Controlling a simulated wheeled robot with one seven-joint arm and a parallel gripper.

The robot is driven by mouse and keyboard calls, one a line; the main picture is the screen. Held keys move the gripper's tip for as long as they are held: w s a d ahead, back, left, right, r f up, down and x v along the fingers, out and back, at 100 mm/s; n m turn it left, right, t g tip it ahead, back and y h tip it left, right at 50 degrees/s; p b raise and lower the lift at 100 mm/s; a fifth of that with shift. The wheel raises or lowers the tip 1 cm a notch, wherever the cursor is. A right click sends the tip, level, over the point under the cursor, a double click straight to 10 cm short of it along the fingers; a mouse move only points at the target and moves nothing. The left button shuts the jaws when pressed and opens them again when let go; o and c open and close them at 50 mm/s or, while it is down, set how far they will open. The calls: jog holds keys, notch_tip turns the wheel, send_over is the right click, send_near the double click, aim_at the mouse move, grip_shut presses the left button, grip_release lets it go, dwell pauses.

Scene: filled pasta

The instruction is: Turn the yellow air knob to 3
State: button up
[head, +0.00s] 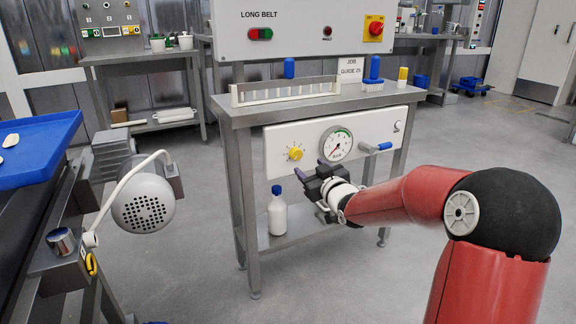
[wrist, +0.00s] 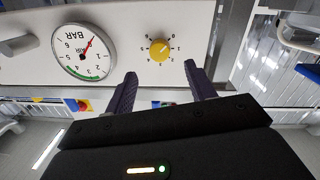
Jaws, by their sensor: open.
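The yellow air knob (head: 295,153) sits on the left part of the white panel (head: 276,134) under the table, with a ring of small marks around it. The wrist view, which appears upside down, also shows the yellow knob (wrist: 159,50) with numbers around it. Its exact setting is too small to read. My gripper (head: 313,172) is open and empty, below and right of the knob in the head view. In the wrist view my gripper's fingers (wrist: 160,70) are spread either side of the knob's line, apart from it.
A round BAR gauge (head: 336,144) is right of the knob, and a blue-handled lever (head: 377,147) lies further right. A white bottle with a blue cap (head: 278,214) stands on the lower shelf.

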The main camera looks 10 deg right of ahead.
aim_at(298, 155)
jog(key=x, duration=0.8)
jog(key=shift+r, duration=0.25)
jog(key=c, duration=1)
